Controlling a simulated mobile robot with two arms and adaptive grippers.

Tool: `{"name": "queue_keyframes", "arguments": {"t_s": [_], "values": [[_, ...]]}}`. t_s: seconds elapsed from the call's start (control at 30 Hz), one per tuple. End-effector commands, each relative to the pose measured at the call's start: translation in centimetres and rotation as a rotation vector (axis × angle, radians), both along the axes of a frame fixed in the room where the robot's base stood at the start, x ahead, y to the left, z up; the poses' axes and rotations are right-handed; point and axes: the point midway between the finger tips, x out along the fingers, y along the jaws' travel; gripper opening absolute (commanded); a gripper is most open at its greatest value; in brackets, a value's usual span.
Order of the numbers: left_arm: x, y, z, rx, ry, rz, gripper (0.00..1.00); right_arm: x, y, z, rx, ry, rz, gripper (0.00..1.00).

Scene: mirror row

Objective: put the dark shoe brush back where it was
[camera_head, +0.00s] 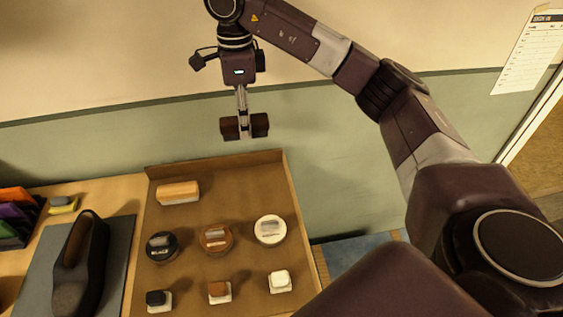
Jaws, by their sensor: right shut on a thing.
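My right gripper (244,128) hangs down from its arm and is shut on the dark shoe brush (230,128). The brush shows as a dark brown block on both sides of the fingers. It is held in the air, in the picture just above the back edge of the brown tray (222,163). A light orange-tan brush or block (178,192) lies at the tray's back left. The back row to its right is bare. My left gripper is not in view.
The tray also holds a black tin (162,247), a brown tin (216,238), a white tin (270,230) and small daubers (220,290) in front. Left are a dark shoe (82,260) on a grey mat (120,250), a sponge (63,204) and coloured cloths (14,222).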

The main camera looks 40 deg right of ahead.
Motion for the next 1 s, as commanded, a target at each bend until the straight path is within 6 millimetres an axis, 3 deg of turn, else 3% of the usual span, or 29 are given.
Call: {"name": "queue_keyframes", "arguments": {"t_s": [0.17,0.5,0.77,1.0], "values": [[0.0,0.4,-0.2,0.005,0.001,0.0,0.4,0.0,0.3,-1.2,-0.002,0.003,0.006,0.07],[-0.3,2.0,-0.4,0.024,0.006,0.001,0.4,-0.1,0.4,-8.6,0.001,0.006,0.005,0.07],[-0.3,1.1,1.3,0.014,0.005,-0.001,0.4,-0.1,0.4,-14.0,-0.001,0.004,0.003,0.07],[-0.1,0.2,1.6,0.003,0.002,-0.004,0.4,0.0,0.3,-15.9,-0.002,0.001,0.002,0.07]]}}
